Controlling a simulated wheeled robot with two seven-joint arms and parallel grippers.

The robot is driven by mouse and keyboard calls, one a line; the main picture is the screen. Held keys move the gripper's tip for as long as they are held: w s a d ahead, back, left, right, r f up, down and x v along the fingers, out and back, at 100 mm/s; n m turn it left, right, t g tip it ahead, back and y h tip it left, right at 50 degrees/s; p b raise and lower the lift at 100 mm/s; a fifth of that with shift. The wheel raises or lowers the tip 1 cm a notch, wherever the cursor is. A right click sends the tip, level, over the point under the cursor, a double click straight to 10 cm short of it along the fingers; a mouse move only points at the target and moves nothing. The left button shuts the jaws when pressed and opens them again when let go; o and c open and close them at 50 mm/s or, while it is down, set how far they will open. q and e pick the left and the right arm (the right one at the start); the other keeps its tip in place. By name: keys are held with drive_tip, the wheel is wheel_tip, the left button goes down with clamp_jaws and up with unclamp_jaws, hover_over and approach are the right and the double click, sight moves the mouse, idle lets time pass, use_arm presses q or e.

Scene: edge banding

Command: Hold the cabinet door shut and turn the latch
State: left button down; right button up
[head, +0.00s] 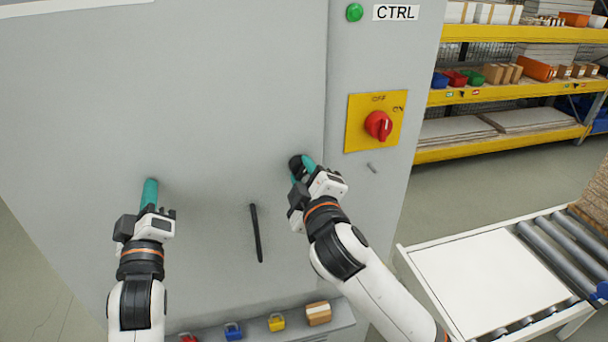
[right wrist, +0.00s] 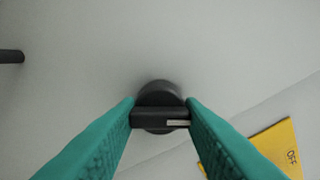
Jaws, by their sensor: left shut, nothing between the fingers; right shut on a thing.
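The cabinet door (head: 220,70) is a large grey panel that looks shut, its right edge along a vertical seam. The latch (right wrist: 160,92) is a round black knob with a flat bar and a small pale mark. In the head view the latch (head: 295,162) is partly hidden by my right gripper (head: 304,166). The right gripper's teal fingers are shut on the latch bar, one at each side in the wrist view. My left gripper (head: 150,192) is shut and empty, its teal fingertips at the door's left part; contact is hard to tell.
A black door handle (head: 256,233) sits between the grippers. A red rotary switch (head: 378,125) on a yellow plate is right of the seam. Small padlocks, one blue (head: 233,331), lie on a ledge below. A roller conveyor (head: 560,245) and yellow shelves (head: 500,93) stand at right.

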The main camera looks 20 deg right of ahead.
drive_tip(key=n, duration=0.5)
drive_tip(key=shift+d+r+n, duration=0.1)
drive_tip(key=shift+r+n, duration=0.15)
drive_tip(key=shift+n, duration=0.15)
idle(0.4)
drive_tip(key=o, duration=1)
drive_tip(key=shift+f, duration=0.1)
drive_tip(key=shift+s, duration=0.2)
drive_tip(key=s, duration=0.7)
drive_tip(key=shift+s, duration=0.2)
